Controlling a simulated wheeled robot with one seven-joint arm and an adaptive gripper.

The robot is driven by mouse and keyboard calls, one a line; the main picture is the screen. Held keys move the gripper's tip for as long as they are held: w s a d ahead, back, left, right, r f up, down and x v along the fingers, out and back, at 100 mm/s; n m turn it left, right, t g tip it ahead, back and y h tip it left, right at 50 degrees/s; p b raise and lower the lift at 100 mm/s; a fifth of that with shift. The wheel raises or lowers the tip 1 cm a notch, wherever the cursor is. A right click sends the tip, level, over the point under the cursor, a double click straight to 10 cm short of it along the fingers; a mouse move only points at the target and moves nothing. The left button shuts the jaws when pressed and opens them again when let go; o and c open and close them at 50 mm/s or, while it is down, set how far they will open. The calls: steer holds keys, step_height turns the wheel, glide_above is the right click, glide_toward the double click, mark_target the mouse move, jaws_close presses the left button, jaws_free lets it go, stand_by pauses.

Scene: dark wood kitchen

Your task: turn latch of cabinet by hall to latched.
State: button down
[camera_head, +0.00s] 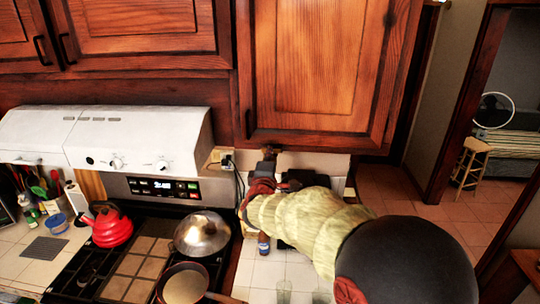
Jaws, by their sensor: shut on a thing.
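The wooden cabinet (315,60) nearest the hall opening hangs on the wall at upper middle, and its door looks closed. My gripper (268,158) is at the cabinet's lower edge, toward its left corner. It is small and dark in this view and shut on what looks like the latch, which the fingers and wrist mostly hide. The way the latch is turned cannot be made out. My arm comes in from the lower right, below the cabinet.
A white range hood (140,138) is to the left, above a stove with a red kettle (106,225), a lidded pan (201,234) and a frying pan (184,285). Small glasses and a bottle (263,244) stand on the counter under my arm. The hall floor (432,205) opens at right.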

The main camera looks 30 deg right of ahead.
mark_target(278, 144)
stand_by(0.4)
steer(key=m+b, duration=0.2)
steer(key=m, duration=0.2)
steer(key=d+r+m+b, duration=0.1)
steer(key=m+b, duration=0.1)
steer(key=m, duration=0.3)
steer(key=s+m+b, duration=0.1)
steer(key=m+b, duration=0.1)
steer(key=m, duration=0.3)
steer(key=shift+d+r, duration=0.15)
steer(key=shift+r, duration=0.15)
steer(key=shift+s+d+r+m+b, duration=0.15)
steer(key=shift+m+b, duration=0.5)
steer(key=shift+m, duration=0.35)
steer(key=shift+d+f+m+b, duration=0.15)
steer(key=shift+m+b, duration=0.5)
steer(key=shift+m, duration=0.35)
steer(key=shift+r, duration=0.1)
steer(key=c, duration=1.8)
jaws_free()
steer(key=shift+r, duration=0.15)
